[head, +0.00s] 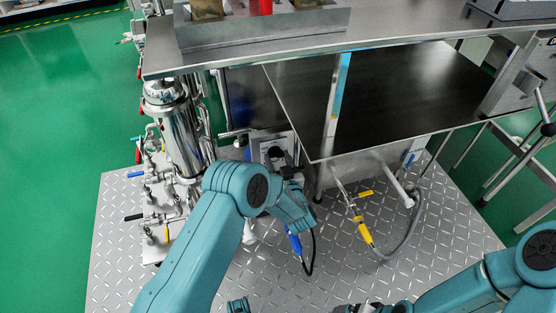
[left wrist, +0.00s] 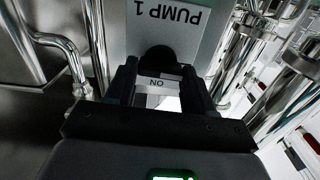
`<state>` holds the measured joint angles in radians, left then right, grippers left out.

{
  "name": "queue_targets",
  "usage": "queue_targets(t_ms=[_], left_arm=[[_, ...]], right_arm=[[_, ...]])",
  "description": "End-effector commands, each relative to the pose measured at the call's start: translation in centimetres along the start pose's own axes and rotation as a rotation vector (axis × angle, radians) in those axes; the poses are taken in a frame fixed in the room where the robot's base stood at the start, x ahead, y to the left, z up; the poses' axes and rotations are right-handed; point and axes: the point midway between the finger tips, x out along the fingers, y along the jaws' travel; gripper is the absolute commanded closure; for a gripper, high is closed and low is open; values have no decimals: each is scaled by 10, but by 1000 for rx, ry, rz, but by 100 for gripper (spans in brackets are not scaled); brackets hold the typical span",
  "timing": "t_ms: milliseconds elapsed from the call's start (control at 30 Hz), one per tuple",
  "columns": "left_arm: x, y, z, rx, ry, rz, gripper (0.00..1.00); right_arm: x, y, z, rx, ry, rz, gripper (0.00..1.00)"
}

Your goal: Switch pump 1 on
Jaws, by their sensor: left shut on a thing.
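The pump 1 switch panel is a light plate (left wrist: 168,20) marked "PUMP 1", upside down in the left wrist view. A black rotary knob (left wrist: 158,60) sits on it, with an upside-down "ON" label (left wrist: 157,84) showing between my fingers. My left gripper (left wrist: 160,78) is shut on the knob. The knob's pointing direction cannot be made out. My right arm is at the lower right, its gripper barely showing at the bottom edge.
A steel table (head: 390,85) overhangs just right of my left gripper. Polished vessels and valves (head: 178,125) stand left of it. The chequer-plate floor (head: 440,250) is partly clear.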

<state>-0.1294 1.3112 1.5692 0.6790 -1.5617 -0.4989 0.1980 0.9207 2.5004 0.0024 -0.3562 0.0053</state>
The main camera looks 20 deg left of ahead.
Motion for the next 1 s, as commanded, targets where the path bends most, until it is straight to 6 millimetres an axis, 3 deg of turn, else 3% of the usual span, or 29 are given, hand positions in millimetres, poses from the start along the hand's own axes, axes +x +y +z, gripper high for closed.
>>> queue_targets(t_ms=[267, 1000], left_arm=[[0, 0, 1, 173, -2, -1, 77], [0, 0, 1, 873, -2, -1, 77]], right_arm=[[-2, -1, 1, -1, -2, 0, 0], [-10, -5, 3, -7, -7, -1, 0]])
